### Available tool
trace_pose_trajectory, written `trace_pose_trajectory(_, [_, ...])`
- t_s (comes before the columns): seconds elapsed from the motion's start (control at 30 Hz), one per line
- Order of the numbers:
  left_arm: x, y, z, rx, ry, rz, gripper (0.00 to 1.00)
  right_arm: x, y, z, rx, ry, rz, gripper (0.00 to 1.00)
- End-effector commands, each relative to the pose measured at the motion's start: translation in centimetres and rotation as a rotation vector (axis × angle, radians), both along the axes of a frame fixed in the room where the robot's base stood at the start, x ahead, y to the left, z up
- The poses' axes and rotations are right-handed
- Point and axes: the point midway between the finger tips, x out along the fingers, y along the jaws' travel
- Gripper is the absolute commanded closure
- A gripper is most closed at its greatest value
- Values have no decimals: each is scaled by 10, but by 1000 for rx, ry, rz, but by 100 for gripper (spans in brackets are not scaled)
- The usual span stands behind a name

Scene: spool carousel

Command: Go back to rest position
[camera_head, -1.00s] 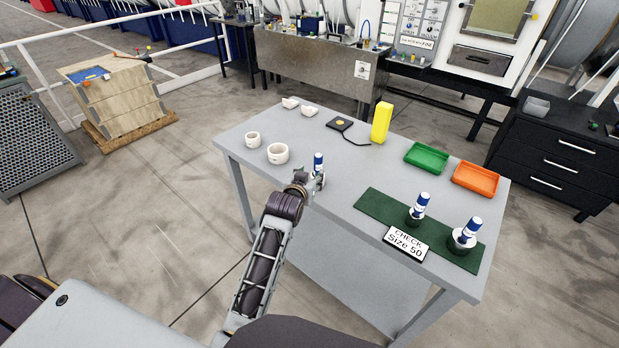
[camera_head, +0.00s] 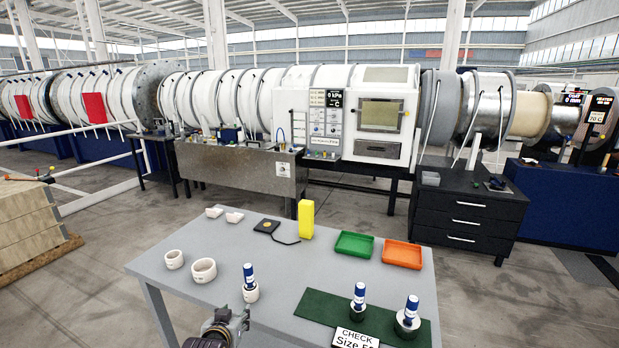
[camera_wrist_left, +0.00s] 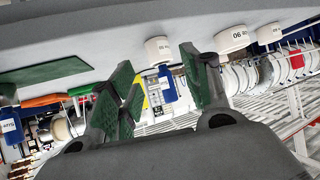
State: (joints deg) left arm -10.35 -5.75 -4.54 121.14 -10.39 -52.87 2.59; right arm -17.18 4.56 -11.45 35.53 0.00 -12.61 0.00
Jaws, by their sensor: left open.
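My left gripper (camera_head: 228,318) is at the bottom of the head view, by the near edge of the grey table. In the left wrist view its green-padded fingers (camera_wrist_left: 162,90) are spread apart with nothing held. A blue-and-white plug in a white ring (camera_head: 250,292) stands upright on the table just beyond the gripper. In the left wrist view this plug (camera_wrist_left: 167,86) shows in the gap, apart from the fingers, with the scene upside down. My right gripper is in neither view.
The grey table (camera_head: 200,310) bears white rings (camera_head: 204,270), a yellow block (camera_head: 306,219), a green tray (camera_head: 354,245), an orange tray (camera_head: 401,254) and a dark green mat (camera_head: 318,312) with two blue-topped pieces. A black drawer cabinet (camera_head: 468,216) stands beyond at right.

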Motion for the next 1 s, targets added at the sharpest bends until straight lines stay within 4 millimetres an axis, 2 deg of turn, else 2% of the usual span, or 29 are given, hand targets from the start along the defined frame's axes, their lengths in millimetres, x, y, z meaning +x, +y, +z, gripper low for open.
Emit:
trace_pose_trajectory(0.2, [-66, 6, -35, 18, 196, -32, 52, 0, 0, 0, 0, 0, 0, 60])
trace_pose_trajectory(0.5, [-161, 8, -64, 40, 459, -94, 52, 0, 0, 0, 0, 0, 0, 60])
trace_pose_trajectory(0.7, [-200, 8, -71, 49, 563, -123, 52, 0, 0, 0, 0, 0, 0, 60])
trace_pose_trajectory(1.0, [-240, 7, -74, 60, 666, -155, 52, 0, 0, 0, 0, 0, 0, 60])
